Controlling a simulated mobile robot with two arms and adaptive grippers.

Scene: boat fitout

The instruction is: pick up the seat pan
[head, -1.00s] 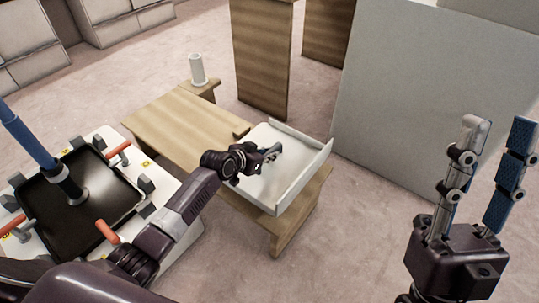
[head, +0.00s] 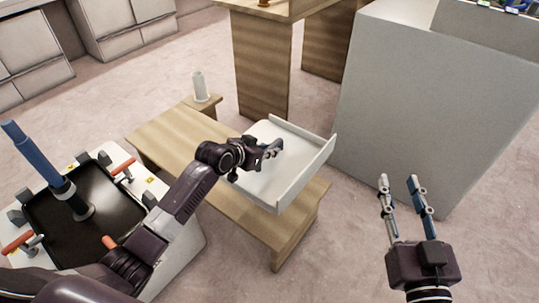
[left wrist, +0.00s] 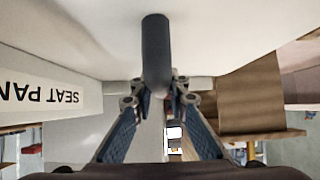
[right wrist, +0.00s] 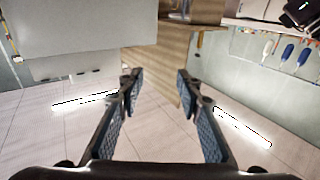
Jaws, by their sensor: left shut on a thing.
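The seat pan (head: 278,182) is a white, shallow tray with raised edges over the wooden bench in the head view. It appears lifted slightly off the bench top. In the left wrist view its white surface (left wrist: 235,40) fills the top, with a "SEAT PAN" label at left and a dark grey round post (left wrist: 156,45). My left gripper (head: 270,151) is shut on that post. The fingers also show in the left wrist view (left wrist: 160,95). My right gripper (head: 399,182) is open and empty, right of the bench; it also shows in the right wrist view (right wrist: 158,78).
The wooden bench (head: 175,130) carries a white cylinder (head: 200,87) on its far-left block. A large grey box (head: 420,110) stands at right. A black tray (head: 115,205) with a blue post (head: 35,155) is at left. Carpet is clear at front right.

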